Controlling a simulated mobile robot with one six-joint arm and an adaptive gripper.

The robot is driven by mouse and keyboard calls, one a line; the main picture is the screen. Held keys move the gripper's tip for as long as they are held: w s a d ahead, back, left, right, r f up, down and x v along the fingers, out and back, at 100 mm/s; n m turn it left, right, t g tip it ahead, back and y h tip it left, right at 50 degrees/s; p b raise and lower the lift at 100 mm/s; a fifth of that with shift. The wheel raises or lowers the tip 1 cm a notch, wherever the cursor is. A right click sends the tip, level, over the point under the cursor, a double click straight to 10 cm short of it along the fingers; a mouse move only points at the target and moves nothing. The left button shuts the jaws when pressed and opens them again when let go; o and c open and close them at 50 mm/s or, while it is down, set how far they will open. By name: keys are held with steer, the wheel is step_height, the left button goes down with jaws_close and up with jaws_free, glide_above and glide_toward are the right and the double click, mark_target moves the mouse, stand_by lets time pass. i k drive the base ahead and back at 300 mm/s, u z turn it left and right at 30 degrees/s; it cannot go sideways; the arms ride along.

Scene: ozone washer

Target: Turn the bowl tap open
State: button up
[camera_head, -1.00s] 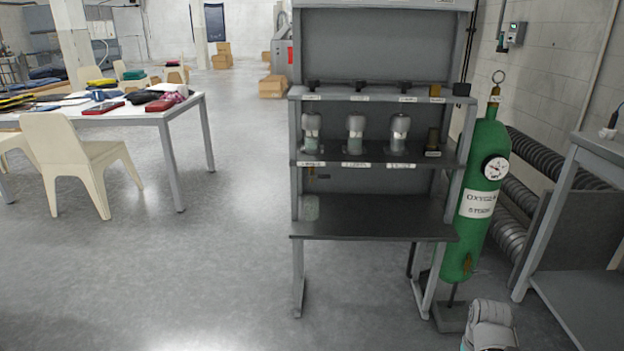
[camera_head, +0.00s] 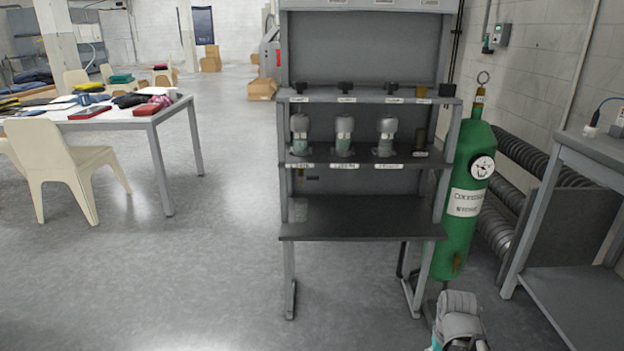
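A grey shelf rack (camera_head: 360,245) stands ahead of me. Several dark tap knobs sit in a row on its upper shelf, at the left (camera_head: 299,88), the middle (camera_head: 346,88) and the right (camera_head: 393,88), each above a small label. The label text is too small to read, so I cannot tell which one is the bowl tap. Glass bottles with grey tops stand on the shelf below, such as the middle one (camera_head: 344,135). Part of my arm shows at the bottom edge, right of the rack. My gripper's fingertips are not visible.
A grey bench (camera_head: 570,160) is at the far right. A white table (camera_head: 150,118) and chairs are at the left. The floor between is clear.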

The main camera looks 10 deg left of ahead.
mark_target(309, 177)
steer(key=u, duration=0.05)
steer(key=i, duration=0.95)
steer(key=z, duration=0.05)
